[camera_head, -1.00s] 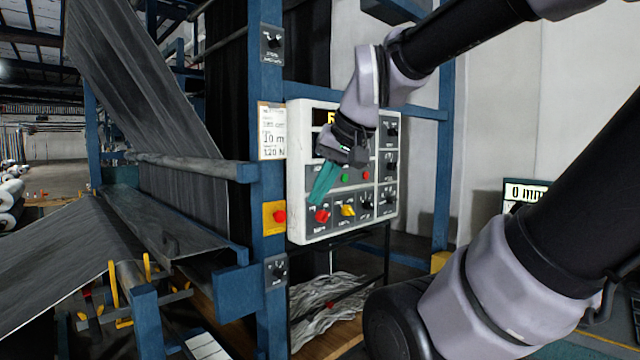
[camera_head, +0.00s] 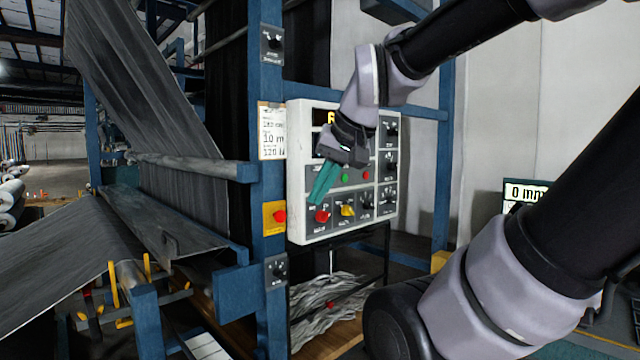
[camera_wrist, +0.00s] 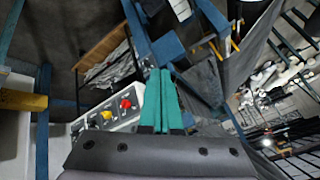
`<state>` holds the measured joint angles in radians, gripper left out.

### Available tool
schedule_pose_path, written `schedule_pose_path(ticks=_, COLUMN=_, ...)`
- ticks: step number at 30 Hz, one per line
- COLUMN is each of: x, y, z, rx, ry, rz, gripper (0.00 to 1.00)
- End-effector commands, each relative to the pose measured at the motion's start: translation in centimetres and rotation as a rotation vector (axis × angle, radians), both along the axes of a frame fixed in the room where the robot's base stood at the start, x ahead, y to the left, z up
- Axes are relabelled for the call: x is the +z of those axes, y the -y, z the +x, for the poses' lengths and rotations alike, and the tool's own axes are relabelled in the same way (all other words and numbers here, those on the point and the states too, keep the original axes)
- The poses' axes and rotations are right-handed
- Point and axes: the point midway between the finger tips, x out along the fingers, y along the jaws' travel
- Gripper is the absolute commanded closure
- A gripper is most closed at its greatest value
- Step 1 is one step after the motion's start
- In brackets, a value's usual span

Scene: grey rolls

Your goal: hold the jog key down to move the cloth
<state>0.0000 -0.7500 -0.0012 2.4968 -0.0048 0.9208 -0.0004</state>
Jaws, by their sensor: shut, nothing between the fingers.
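The control panel (camera_head: 298,219) is a white box on the blue frame, also seen in the wrist view (camera_wrist: 131,119). My gripper (camera_head: 317,202) is in front of its left part, teal fingers together and empty, pointing down-left. The fingertips (camera_wrist: 160,71) also show together in the wrist view. A red knob (camera_head: 322,216) lies just below the tips, a yellow one (camera_head: 347,210) beside it. A green button (camera_head: 345,177) and a red button (camera_head: 366,175) are to the right. I cannot tell which control is the jog key or whether the fingers touch the panel. Grey cloth (camera_head: 135,80) hangs at left.
A blue upright (camera_head: 268,180) with a yellow box and red button (camera_head: 279,216) stands left of the panel. Loose grey cloth strips (camera_head: 335,305) lie below it. A display (camera_head: 525,192) reading 0 mm stands at right, partly behind my arm.

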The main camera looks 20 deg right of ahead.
Motion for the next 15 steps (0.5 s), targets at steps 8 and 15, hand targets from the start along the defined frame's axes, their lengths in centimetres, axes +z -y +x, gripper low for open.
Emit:
schedule_pose_path(ticks=8, x=0.7, y=0.6, z=2.7, rx=-0.090, ry=-0.027, rz=0.124, gripper=1.00)
schedule_pose_path(ticks=15, x=1.6, y=4.2, z=10.7, rx=-0.395, ry=-0.094, rz=0.449, gripper=1.00)
